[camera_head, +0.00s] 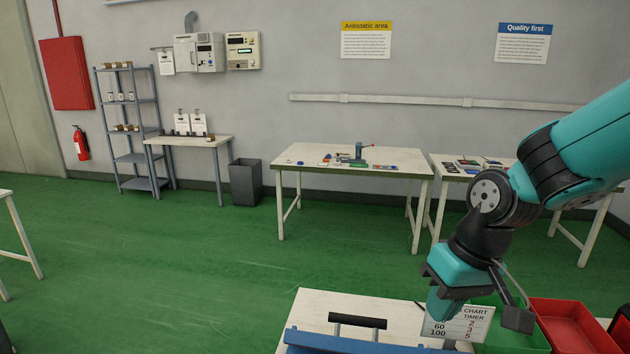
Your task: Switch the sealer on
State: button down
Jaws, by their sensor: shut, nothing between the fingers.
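The sealer, as far as I can tell, is the long blue device (340,343) at the bottom edge, with a black handle bar (357,321) on light arms above it. Its lower part is cut off by the picture edge, and I see no power switch.
The sealer is on a pale worktable (312,304). A green bin (528,338) and a red bin (573,322) stand right of the card, close to my gripper. Open green floor (220,260) lies beyond, with another workbench (350,158) by the wall.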

jog(key=s+a+r+n, duration=0.1)
jog(key=s+r+n, duration=0.1)
jog(key=s, duration=0.6)
jog(key=s+a+r+n+y+b, duration=0.1)
jog(key=s+a+r, duration=0.1)
jog(key=s, duration=0.5)
jog(key=shift+s+a+r+n+b, duration=0.25)
jog(key=shift+s+a+n+b, duration=0.05)
jog(key=shift+s+n, duration=0.1)
jog(key=shift+w, duration=0.15)
